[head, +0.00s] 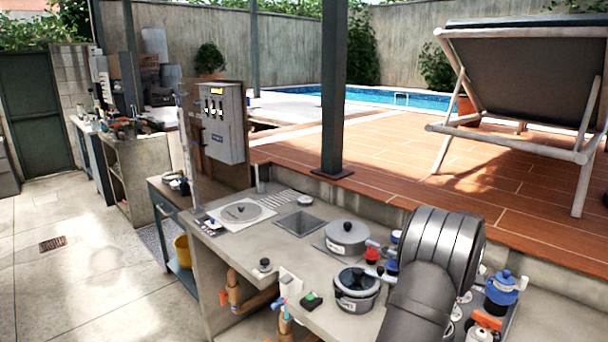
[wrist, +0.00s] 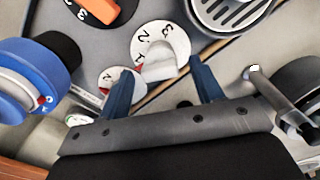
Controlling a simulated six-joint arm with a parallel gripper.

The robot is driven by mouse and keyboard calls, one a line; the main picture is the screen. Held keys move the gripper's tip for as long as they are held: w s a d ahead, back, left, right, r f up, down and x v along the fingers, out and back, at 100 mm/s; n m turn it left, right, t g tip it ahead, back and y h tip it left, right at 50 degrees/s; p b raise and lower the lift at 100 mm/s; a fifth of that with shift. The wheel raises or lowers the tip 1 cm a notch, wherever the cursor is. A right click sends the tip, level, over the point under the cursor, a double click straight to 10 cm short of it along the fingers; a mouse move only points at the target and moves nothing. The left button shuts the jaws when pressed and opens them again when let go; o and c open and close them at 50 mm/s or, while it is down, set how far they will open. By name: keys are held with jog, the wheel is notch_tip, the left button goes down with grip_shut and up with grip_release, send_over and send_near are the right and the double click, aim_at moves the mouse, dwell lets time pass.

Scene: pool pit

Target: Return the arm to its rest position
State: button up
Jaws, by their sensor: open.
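My gripper (wrist: 163,84) shows in the wrist view with its two blue fingers spread apart, and it is open. A white dial (wrist: 158,36) with black numbers and a pale handle (wrist: 162,66) lies beyond the fingertips. The handle shows in the gap between the fingers, with space on both sides, and I cannot tell how far beyond them it is. In the head view my dark grey arm (head: 436,252) is over the right part of the counter. It hides part of the counter, and the fingers do not show there.
The concrete counter (head: 222,262) carries lidded pots (head: 347,238), a round lid (head: 240,211) and blue-topped equipment (head: 503,287). The wrist view shows an orange handle (wrist: 96,8), a blue part (wrist: 33,75) and a slotted basket (wrist: 228,12) nearby. A dark post (head: 333,90) stands behind.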

dwell(0.3)
notch_tip(320, 180, up, 18)
notch_tip(320, 180, down, 18)
jog(key=shift+f, duration=0.1)
jog(key=m, duration=1.2)
jog(key=shift+r, duration=0.9)
jog(key=shift+o, duration=0.4)
